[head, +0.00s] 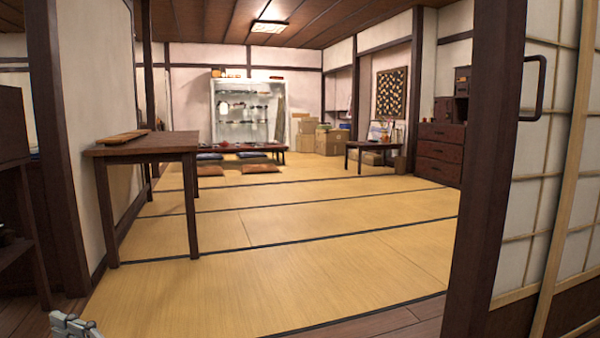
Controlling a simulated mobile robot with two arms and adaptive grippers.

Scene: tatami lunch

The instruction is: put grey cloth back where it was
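I cannot make out a grey cloth anywhere in the head view. Part of my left gripper (76,326) shows at the bottom left corner, grey and cut off by the picture's edge. Its fingertips cannot be made out, so I cannot tell whether it is open or shut or holds anything. My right gripper is out of view.
A dark door post and sliding shoji door (545,180) stand close on the right. A wooden table (150,144) stands left, bearing a board. Tatami floor (270,270) is open ahead. Far back are a low table, cushions (261,168), a white cabinet (216,115), boxes and drawers (440,150).

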